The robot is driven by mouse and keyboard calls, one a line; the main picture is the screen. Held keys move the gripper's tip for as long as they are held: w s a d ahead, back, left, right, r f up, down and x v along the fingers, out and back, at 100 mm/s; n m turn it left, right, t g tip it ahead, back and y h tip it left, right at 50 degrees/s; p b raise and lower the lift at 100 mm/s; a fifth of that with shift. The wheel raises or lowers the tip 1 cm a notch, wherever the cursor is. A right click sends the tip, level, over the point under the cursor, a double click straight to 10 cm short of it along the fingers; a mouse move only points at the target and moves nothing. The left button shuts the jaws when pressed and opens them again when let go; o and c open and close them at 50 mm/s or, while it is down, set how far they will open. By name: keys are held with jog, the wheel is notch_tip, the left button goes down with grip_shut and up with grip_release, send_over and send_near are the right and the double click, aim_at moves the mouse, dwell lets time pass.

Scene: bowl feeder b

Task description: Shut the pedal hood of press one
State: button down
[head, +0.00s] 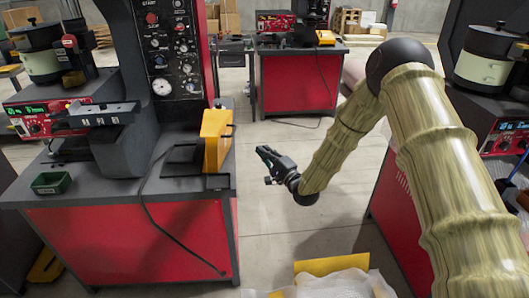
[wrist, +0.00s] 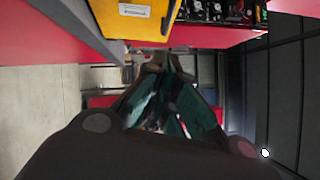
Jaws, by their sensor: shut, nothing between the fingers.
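The yellow pedal hood (head: 214,140) stands upright at the right edge of the near press table (head: 110,190). A dark low frame (head: 178,162) lies to its left, and a black cable runs from there down the red front. A yellow part with a white label (wrist: 128,18), which looks like the same hood, shows at the top of the wrist view. My gripper (head: 264,154) is shut and empty, in free air to the right of the hood and apart from it. Its dark fingers (wrist: 162,66) come together in the wrist view. The hood's hinge is not clear.
The press column (head: 172,50) rises behind the hood. Another red press table (head: 298,82) with a yellow part stands farther back. Clear floor lies around my gripper.

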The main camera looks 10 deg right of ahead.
jog(key=w+a+r+p, duration=0.2)
jog(key=w+a+p, duration=0.1)
jog(key=w+a, duration=0.3)
jog(key=shift+w+a, duration=0.4)
jog(key=shift+a, duration=0.2)
jog(key=shift+r, duration=0.1)
